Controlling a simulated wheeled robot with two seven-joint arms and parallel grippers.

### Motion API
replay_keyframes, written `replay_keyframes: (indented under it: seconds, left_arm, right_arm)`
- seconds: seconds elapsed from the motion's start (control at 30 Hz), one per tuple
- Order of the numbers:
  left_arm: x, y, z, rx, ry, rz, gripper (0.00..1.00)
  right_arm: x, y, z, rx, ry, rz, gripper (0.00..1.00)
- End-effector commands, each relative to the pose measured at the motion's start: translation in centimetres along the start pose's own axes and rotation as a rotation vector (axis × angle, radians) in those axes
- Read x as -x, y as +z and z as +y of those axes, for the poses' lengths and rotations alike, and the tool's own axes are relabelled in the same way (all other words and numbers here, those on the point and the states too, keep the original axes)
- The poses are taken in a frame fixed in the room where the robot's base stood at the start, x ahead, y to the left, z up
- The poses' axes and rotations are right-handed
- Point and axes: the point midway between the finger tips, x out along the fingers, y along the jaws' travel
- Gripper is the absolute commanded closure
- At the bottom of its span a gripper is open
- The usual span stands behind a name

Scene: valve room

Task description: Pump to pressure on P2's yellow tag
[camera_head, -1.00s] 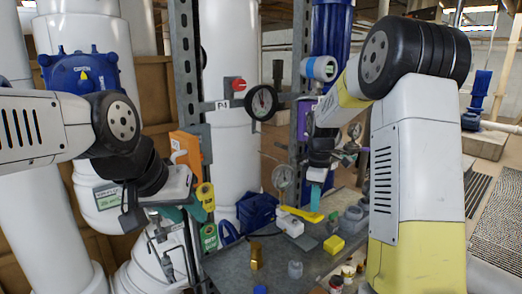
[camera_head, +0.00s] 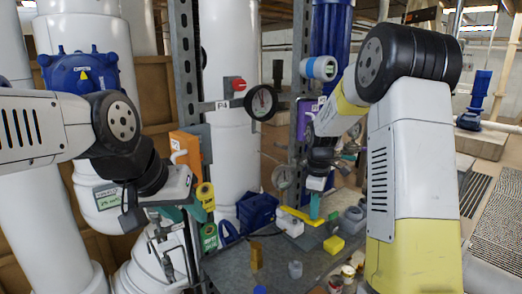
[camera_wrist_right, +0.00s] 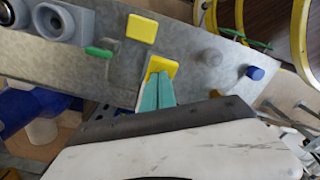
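A small pump-like unit with a white body (camera_head: 291,228) and a yellow lever (camera_head: 298,215) stands on the bench. My right gripper (camera_head: 315,206) has its teal fingertips at the lever's right end. In the right wrist view the fingertips (camera_wrist_right: 157,90) are together, against or just over a yellow piece (camera_wrist_right: 162,67); a grip on it is not visible. A round gauge (camera_head: 282,177) stands behind the lever, its reading too small to tell. My left gripper (camera_head: 184,212) has spaced teal fingers beside a yellow tag (camera_head: 205,194) and a green tag (camera_head: 208,236). No P2 label is readable.
A dial gauge (camera_head: 262,102) marked P4 sits on the metal frame. The grey bench (camera_head: 225,268) carries a blue case (camera_head: 257,211), a yellow block (camera_head: 334,245), a brass piece (camera_head: 256,257) and grey fittings (camera_head: 352,219). An orange box (camera_head: 186,152) hangs on the post.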

Motion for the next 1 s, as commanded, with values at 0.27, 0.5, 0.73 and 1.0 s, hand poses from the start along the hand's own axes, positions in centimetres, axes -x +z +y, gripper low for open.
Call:
replay_keyframes:
  seconds: [0.27, 0.5, 0.73, 1.0]
  left_arm:
    - [0.0, 0.0, 0.0, 0.000, 0.000, 0.000, 0.64]
    - [0.0, 0.0, 0.0, 0.000, 0.000, 0.000, 0.64]
    - [0.0, 0.0, 0.0, 0.000, 0.000, 0.000, 0.64]
    - [0.0, 0.0, 0.0, 0.000, 0.000, 0.000, 0.64]
  right_arm:
    - [1.1, -0.1, 0.1, 0.000, 0.002, 0.002, 1.00]
    - [4.0, 0.0, 0.1, 0.000, 0.002, 0.001, 1.00]
    - [4.9, 0.0, 0.0, 0.000, 0.000, 0.000, 1.00]
    - [4.9, 0.0, 0.0, 0.000, 0.000, 0.000, 1.00]
